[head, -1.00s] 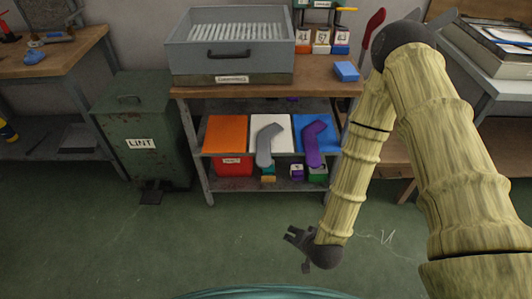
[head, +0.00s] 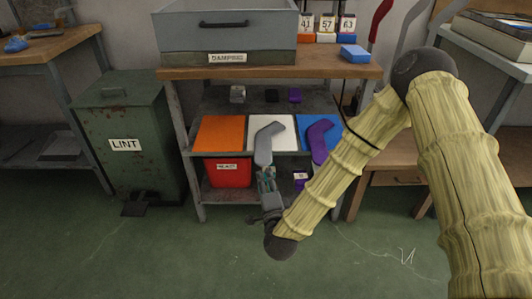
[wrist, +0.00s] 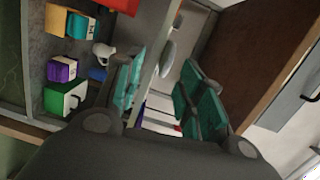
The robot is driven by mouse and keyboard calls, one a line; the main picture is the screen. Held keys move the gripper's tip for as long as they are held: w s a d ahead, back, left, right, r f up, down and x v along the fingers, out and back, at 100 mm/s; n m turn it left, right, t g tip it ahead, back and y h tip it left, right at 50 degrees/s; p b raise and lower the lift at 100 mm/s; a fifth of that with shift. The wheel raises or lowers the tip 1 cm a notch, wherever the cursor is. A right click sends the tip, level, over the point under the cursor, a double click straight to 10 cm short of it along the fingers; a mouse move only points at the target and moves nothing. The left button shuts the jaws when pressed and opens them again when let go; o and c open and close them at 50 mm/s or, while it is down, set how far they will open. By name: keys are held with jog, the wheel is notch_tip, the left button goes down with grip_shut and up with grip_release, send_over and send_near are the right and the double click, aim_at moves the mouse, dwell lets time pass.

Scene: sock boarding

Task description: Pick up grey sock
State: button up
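The grey sock (head: 265,148) lies on a white board (head: 284,142) on the middle shelf, its toe end bent to the upper right. My gripper (head: 266,174) is in front of the shelf, just below the sock's lower end in the head view; I cannot tell whether it touches. In the wrist view my gripper (wrist: 165,88) has its two teal-padded fingers spread apart, with no sock visible between them.
An orange board (head: 219,133) lies left of the white one; a purple sock (head: 319,140) on a blue board (head: 335,128) lies right. A red bin (head: 228,173) and small boxes (wrist: 62,69) sit below. A green lint bin (head: 125,115) stands left.

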aim_at(261, 155)
jog(key=shift+m+t, duration=0.4)
jog(key=shift+m, duration=0.1)
jog(key=shift+w+a+r+b, duration=0.15)
jog(key=shift+w+b, duration=0.35)
jog(key=shift+w, duration=0.7)
jog(key=shift+w+a+r+b, duration=0.15)
jog(key=shift+w+b, duration=0.35)
jog(key=shift+w, duration=0.65)
jog(key=shift+w+a+r+b, duration=0.15)
jog(key=shift+w+b, duration=0.35)
jog(key=shift+w, duration=0.7)
jog(key=shift+w+a+r+b, duration=0.15)
jog(key=shift+w+b, duration=0.45)
jog(key=shift+w, duration=0.55)
jog(key=shift+w+a+f+b, duration=0.1)
jog(key=shift+w+b, duration=0.5)
jog(key=shift+w, duration=0.55)
grip_shut()
